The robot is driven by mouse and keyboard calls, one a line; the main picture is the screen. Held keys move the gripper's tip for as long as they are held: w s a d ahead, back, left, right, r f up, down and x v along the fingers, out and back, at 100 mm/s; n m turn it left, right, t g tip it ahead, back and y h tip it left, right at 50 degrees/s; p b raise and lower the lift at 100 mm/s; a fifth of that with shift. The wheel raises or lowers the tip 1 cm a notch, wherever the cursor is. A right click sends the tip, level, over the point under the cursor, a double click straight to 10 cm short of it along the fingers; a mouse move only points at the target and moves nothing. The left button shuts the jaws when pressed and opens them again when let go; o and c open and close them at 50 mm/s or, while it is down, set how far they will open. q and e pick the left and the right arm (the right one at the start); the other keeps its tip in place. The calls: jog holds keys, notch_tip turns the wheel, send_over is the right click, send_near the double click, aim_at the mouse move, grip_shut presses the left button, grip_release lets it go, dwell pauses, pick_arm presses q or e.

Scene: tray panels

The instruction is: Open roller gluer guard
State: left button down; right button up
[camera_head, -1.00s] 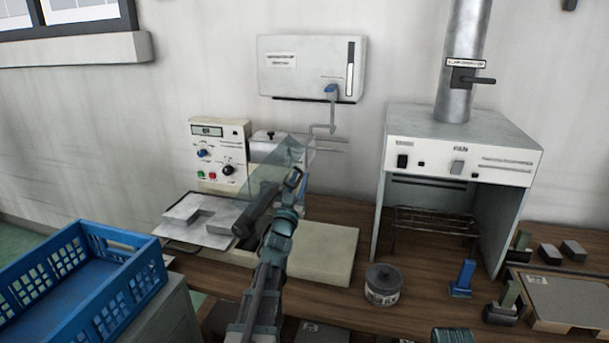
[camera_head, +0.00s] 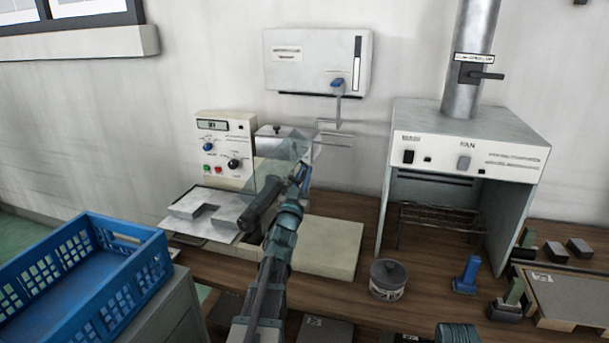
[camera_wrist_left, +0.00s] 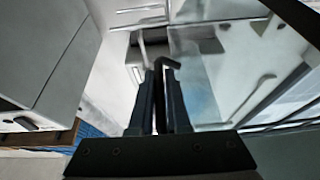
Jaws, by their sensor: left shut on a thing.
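The roller gluer (camera_head: 225,150) stands on the bench against the wall, with a control panel of knobs and buttons. Its clear guard (camera_head: 270,178) is tilted up at a slant over the machine, with a dark roller-like bar (camera_head: 262,205) at its lower left. My left gripper (camera_head: 303,178) is at the guard's right edge. In the left wrist view its fingers (camera_wrist_left: 160,92) are closed around a dark hooked piece, apparently the guard's handle (camera_wrist_left: 168,64). The clear panel (camera_wrist_left: 210,75) spreads right of the fingers there. The handle is mostly hidden by the fingers.
A metal plate (camera_head: 205,208) lies left of the guard. A blue crate (camera_head: 90,275) stands at lower left. A wall box (camera_head: 318,62) hangs above.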

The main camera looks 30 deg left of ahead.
dwell(0.9)
pick_arm(q)
jog(key=n, duration=0.1)
jog(key=a+r+n+y+p, duration=0.1)
jog(key=a+r+n+p, duration=0.1)
jog(key=shift+s+n+g+y, duration=0.25)
jog(key=shift+n+g+y, duration=0.05)
jog(key=shift+n+y, duration=0.1)
jog(key=shift+f, duration=0.1)
jog(key=c, duration=1.2)
grip_release()
jog(key=shift+o, duration=0.2)
jog(key=shift+d, duration=0.1)
